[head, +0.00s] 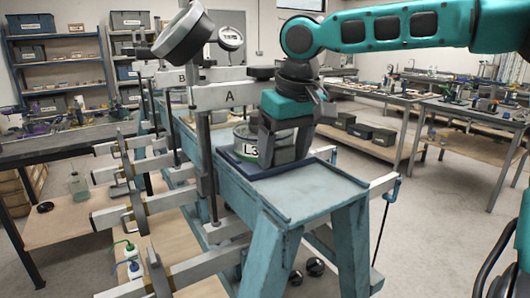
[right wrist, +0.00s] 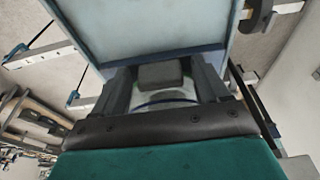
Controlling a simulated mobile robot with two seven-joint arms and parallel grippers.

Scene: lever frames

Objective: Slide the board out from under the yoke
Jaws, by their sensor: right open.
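A dark blue board (head: 262,174) lies flat on the far part of the light blue bench top (head: 310,188). A round canister marked L3 (head: 247,146) stands on it. A grey crossbeam marked A (head: 226,95), which looks like the yoke, passes above the board's far side; whether it touches anything there is hidden. My right gripper (head: 286,150) points down over the board, at the canister's right side, with its jaws open. Its fingers also show in the right wrist view (right wrist: 162,88). I cannot tell whether they touch the canister or the board. My left gripper is out of view.
Grey lever bars (head: 150,205) stick out on the bench's left. The near part of the bench top is bare. Side tables (head: 470,115) stand on the right, clear of the bench.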

